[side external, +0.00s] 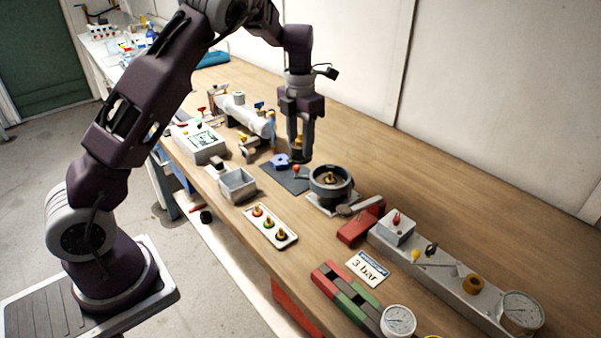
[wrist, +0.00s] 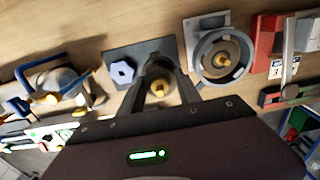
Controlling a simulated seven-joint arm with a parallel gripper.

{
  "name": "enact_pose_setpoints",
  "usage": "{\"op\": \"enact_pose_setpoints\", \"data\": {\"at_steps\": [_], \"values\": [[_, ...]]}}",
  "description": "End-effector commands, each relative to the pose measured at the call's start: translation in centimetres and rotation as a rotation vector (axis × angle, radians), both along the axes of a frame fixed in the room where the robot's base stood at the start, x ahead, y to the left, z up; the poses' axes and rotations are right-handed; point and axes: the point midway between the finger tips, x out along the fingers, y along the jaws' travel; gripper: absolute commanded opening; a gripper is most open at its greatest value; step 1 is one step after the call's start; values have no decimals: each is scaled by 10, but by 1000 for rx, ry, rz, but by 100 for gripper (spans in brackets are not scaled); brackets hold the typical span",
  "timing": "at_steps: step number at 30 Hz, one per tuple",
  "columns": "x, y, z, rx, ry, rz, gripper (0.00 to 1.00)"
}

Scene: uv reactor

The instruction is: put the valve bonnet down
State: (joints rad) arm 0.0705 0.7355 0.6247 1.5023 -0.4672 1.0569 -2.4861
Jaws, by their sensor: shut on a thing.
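My gripper (side external: 300,150) points down over the dark grey mat (side external: 297,184), close to its right side. Its fingers (wrist: 160,84) are shut on a dark round part with a brass centre, which I take to be the valve bonnet (wrist: 158,90). The fingers partly hide it, and I cannot tell whether it touches the mat. A blue hexagonal piece (wrist: 122,72) lies on the mat to the left; it also shows in the side view (side external: 281,161). A round grey housing (side external: 345,177) with a brass centre stands just right of the mat, also in the wrist view (wrist: 241,57).
A grey open box (side external: 238,186) and a white tray (side external: 271,226) with several coloured-ring parts stand nearer the front edge. A red block (side external: 361,222) and a gauge rail (side external: 440,275) lie right. A pipe assembly (side external: 245,115) stands left. The table behind the mat is clear.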

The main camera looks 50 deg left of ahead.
Motion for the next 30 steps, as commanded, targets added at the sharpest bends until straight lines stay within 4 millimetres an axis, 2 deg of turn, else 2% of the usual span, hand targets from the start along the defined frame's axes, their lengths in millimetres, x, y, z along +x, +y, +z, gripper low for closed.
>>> {"op": "enact_pose_setpoints", "data": {"at_steps": [1,10,21,22,24,25,30], "values": [[0,0,-11,-1,2,-1,5],[0,0,-63,0,1,-5,5],[0,0,-69,0,-1,-7,5],[0,0,-69,0,-1,-7,44],[0,0,-69,0,-1,-7,58],[0,0,-69,0,-1,-7,62],[0,0,-68,0,-1,-7,62]]}}
